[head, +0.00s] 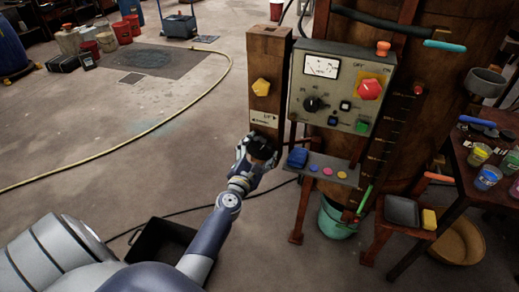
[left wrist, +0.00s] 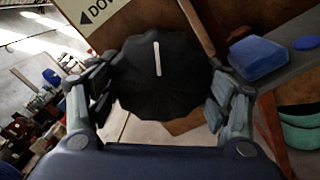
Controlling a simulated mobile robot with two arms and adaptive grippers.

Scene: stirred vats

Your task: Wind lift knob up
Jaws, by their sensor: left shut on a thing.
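The lift knob (left wrist: 165,98) is black, round and lobed, with a white pointer line that stands nearly upright in the left wrist view. It sits low on the wooden post (head: 269,50), below a white label (head: 264,119) with an arrow; the left wrist view shows part of "DOWN" beside a left-pointing arrow. My left gripper (head: 260,150) is at the knob, its fingers on both sides of the rim, shut on it. In the head view the fingers hide most of the knob. My right gripper is not in view.
A yellow knob (head: 261,87) is higher on the post. A grey control box (head: 338,92) with a meter and red button stands to the right, above a small shelf (head: 334,168) with a blue block (head: 297,157). A black tray (head: 160,253) lies on the floor; open floor is at left.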

